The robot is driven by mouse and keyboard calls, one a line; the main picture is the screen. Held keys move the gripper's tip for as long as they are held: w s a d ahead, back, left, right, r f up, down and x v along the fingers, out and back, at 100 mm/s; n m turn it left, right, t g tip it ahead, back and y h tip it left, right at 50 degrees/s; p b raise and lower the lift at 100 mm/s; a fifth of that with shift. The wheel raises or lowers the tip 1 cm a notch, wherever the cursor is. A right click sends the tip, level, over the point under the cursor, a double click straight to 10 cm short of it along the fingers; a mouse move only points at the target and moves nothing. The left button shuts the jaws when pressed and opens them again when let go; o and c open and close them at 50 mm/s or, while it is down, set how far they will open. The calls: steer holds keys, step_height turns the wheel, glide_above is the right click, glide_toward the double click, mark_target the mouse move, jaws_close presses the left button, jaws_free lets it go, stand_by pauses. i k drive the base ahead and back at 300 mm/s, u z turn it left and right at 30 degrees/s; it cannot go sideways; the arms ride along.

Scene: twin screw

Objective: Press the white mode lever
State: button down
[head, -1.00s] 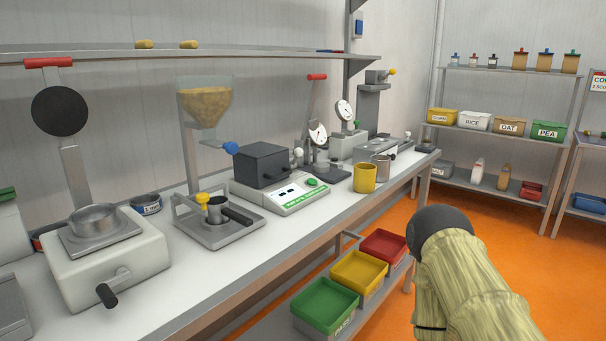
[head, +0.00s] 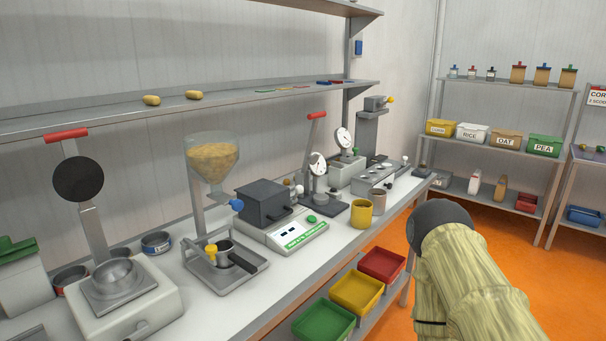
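Several small white knobs show on the bench devices. One white knob (head: 299,190) stands beside the red-handled press (head: 318,165). Another white knob (head: 405,159) is at the long grey device (head: 378,178) farther along the bench, and a white knob (head: 388,185) is on its near side. They are too small to tell which one is the mode lever, or how it is set. My arm, in a pale yellow sleeve with a dark rounded end, shows at the lower right, off the bench. My gripper is not in view.
A shelf (head: 230,103) runs above. Coloured bins sit below. The orange floor (head: 400,235) right of the bench is clear.

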mark_target(299, 189)
steer(key=u, duration=0.8)
steer(key=i, duration=0.4)
steer(key=z, duration=0.85)
